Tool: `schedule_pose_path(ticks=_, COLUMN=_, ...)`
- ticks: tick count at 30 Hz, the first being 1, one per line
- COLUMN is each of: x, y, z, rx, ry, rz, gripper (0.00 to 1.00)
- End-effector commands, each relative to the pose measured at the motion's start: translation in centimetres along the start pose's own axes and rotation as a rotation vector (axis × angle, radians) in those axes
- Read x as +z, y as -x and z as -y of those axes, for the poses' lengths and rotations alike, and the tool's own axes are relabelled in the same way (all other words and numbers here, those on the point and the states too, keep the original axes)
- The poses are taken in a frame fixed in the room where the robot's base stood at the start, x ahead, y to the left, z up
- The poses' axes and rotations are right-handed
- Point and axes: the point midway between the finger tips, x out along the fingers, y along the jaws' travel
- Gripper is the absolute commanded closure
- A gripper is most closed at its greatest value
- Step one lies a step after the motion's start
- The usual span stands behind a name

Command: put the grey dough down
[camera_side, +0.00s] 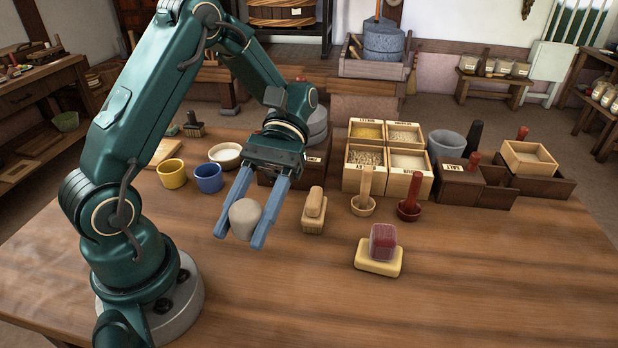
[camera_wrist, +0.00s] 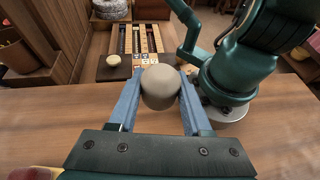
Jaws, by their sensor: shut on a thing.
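The grey dough (camera_side: 245,218) is a rounded, pale grey lump. My gripper (camera_side: 241,238) points down and is shut on it, with a blue finger against each side. In the wrist view the dough (camera_wrist: 160,86) sits between the two finger ends of my gripper (camera_wrist: 160,100), and its top is uncovered. It is close over the wooden table (camera_side: 300,295). I cannot tell whether its underside touches the wood.
A brush (camera_side: 313,210) stands just right of my gripper. Yellow (camera_side: 172,174) and blue (camera_side: 208,178) cups stand behind left. A red block (camera_side: 383,242) sits on a yellow slab (camera_side: 378,262). Grain boxes (camera_side: 364,181) and scoops stand behind. The front table is clear.

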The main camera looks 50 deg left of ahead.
Motion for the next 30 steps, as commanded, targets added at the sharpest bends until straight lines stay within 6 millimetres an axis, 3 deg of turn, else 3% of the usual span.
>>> schedule_pose_path(ticks=4, x=0.7, y=2.3, z=-3.0, rx=0.251, ry=0.101, rz=-0.002, gripper=1.00)
schedule_pose_path(ticks=12, x=1.3, y=6.4, z=-6.0, rx=0.535, ry=0.218, rz=-0.003, gripper=1.00)
schedule_pose_path(ticks=21, x=-2.5, y=4.7, z=-6.0, rx=0.528, ry=0.221, rz=0.005, gripper=1.00)
schedule_pose_path(ticks=25, x=-3.2, y=4.1, z=-6.2, rx=0.525, ry=0.218, rz=0.003, gripper=1.00)
schedule_pose_path(ticks=30, x=-3.9, y=1.5, z=-7.6, rx=0.518, ry=0.219, rz=0.005, gripper=1.00)
